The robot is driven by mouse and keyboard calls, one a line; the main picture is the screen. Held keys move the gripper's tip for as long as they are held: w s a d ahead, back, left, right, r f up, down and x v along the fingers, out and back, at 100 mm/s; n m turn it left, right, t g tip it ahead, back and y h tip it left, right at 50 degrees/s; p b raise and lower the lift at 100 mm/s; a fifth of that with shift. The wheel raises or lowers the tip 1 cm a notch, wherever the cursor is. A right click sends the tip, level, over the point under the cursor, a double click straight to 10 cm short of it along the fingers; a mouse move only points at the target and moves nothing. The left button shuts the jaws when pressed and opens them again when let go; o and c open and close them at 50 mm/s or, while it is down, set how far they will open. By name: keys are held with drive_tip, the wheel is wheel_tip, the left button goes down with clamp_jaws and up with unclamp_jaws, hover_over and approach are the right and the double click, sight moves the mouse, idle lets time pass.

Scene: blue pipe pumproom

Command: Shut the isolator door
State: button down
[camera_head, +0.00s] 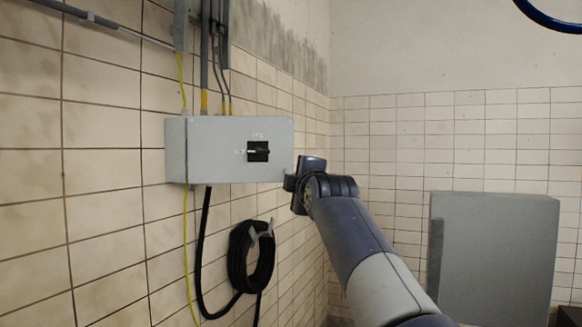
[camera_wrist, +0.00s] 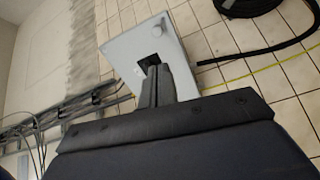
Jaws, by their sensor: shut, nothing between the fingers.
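The isolator is a grey box (camera_head: 176,150) on the tiled left wall. Its door (camera_head: 220,150) faces me and carries a black rotary switch (camera_head: 258,151). The door's edges run nearly level while the wall tile lines slant, so it looks swung out somewhat; the box interior is hidden. My gripper (camera_head: 290,183) is at the door's right edge in the head view; contact is unclear. In the wrist view my gripper (camera_wrist: 155,68) is shut and empty, its fingers overlapping the pale door (camera_wrist: 128,52) near the dark switch (camera_wrist: 148,61).
Conduits (camera_head: 205,60) rise above the box. A coiled black cable (camera_head: 240,262) hangs on a wall hook below it, with a yellow-green wire (camera_head: 187,250) to the left. A grey cabinet (camera_head: 495,250) stands at the right. A blue curved pipe (camera_head: 550,18) is at the upper right.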

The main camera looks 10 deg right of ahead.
drive_tip(key=s+n+h, duration=0.1)
drive_tip(key=p, duration=0.7)
approach(290, 172)
drive_tip(key=w, duration=0.4)
drive_tip(key=shift+w+a+r, duration=0.2)
drive_tip(key=shift+w+a, duration=0.05)
drive_tip(key=shift+w, duration=0.15)
drive_tip(key=shift+w+f, duration=0.15)
drive_tip(key=shift+w, duration=0.45)
drive_tip(key=shift+d, duration=0.1)
drive_tip(key=shift+w+d, duration=0.15)
drive_tip(key=shift+w, duration=1)
drive_tip(key=shift+w+d, duration=0.2)
drive_tip(key=shift+w, duration=0.95)
drive_tip(key=shift+w+d, duration=0.15)
drive_tip(key=shift+w, duration=1)
drive_tip(key=shift+s, duration=0.1)
